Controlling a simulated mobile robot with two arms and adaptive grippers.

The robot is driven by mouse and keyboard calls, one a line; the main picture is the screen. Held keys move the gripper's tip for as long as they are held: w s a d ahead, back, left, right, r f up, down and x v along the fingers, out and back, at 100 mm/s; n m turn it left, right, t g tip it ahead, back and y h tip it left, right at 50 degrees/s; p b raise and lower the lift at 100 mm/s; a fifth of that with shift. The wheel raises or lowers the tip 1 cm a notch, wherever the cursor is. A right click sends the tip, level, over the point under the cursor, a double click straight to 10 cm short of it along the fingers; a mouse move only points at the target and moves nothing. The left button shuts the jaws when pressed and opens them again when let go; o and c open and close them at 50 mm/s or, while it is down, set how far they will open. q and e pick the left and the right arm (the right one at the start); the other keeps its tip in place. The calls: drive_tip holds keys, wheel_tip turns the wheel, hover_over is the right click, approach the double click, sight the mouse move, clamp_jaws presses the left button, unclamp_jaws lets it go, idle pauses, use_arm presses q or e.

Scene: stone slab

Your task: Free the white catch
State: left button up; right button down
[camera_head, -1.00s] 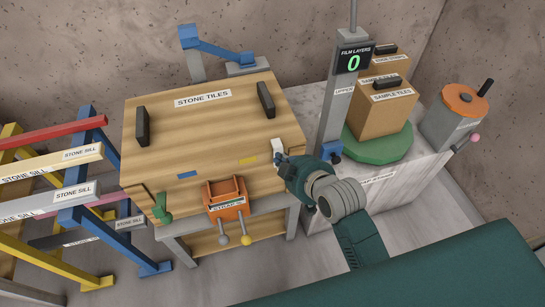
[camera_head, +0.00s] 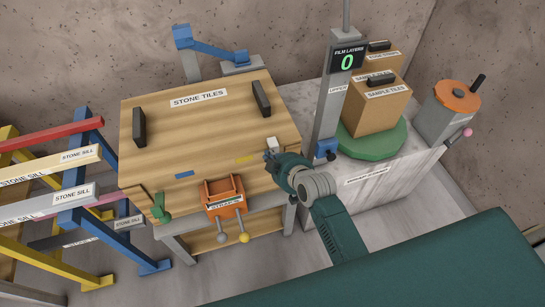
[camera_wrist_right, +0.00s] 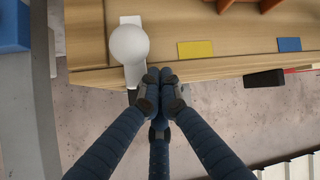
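The white catch (camera_head: 272,143) stands at the front right corner of the wooden stone tiles crate (camera_head: 215,130). In the right wrist view the white catch (camera_wrist_right: 129,45) shows as a round white knob over a pale plate on the crate's edge. My right gripper (camera_head: 270,157) is beside it in the head view, partly covering that corner. In the right wrist view the fingertips of my right gripper (camera_wrist_right: 161,88) are together, just below and right of the knob, with nothing visible between them. Whether they touch the catch is unclear. My left gripper is out of view.
A green catch (camera_head: 160,208) is at the crate's front left. An orange strap holder (camera_head: 224,196) hangs at the front middle. The grey film post (camera_head: 331,115) and green turntable (camera_head: 371,144) with boxes stand right. A rack of stone sills (camera_head: 75,195) stands left.

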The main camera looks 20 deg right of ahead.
drive_tip(key=shift+s+d+f, duration=0.3)
drive_tip(key=shift+s, duration=0.15)
